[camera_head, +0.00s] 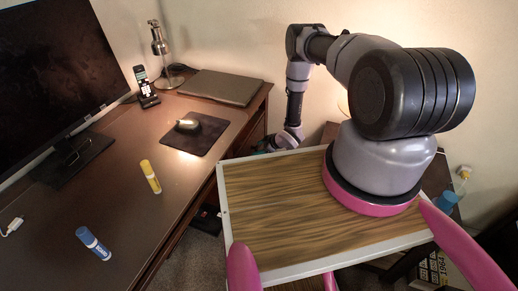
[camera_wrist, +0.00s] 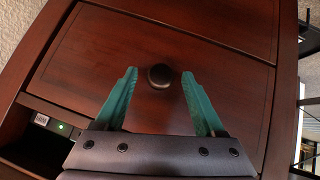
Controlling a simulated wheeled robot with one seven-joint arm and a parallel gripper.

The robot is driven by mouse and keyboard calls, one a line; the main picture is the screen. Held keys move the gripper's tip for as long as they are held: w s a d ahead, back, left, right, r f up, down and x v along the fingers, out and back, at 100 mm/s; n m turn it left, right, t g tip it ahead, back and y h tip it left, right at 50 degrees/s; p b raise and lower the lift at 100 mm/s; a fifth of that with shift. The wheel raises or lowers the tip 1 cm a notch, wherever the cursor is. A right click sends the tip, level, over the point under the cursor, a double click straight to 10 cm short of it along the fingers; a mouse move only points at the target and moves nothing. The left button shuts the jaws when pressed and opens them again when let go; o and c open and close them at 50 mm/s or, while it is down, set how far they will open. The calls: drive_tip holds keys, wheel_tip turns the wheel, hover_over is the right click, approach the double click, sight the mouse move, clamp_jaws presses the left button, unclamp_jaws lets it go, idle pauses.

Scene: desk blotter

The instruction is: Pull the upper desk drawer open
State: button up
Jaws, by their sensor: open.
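The upper drawer's front (camera_wrist: 100,62) is dark reddish wood and fills much of the wrist view. Its round dark knob (camera_wrist: 160,76) is near the middle of that view. My gripper (camera_wrist: 159,82) has two teal fingers spread apart, one on each side of the knob in the picture. I see no contact, and I cannot tell how far the fingertips are from the knob. In the head view the desk (camera_head: 120,195) is at the left, and my gripper is mostly hidden beside its right side, beyond my wooden-topped base. The drawer front is not visible there.
A dark recess with a green light lies at lower left in the wrist view.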

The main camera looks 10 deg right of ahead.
clamp_jaws()
idle(1.4)
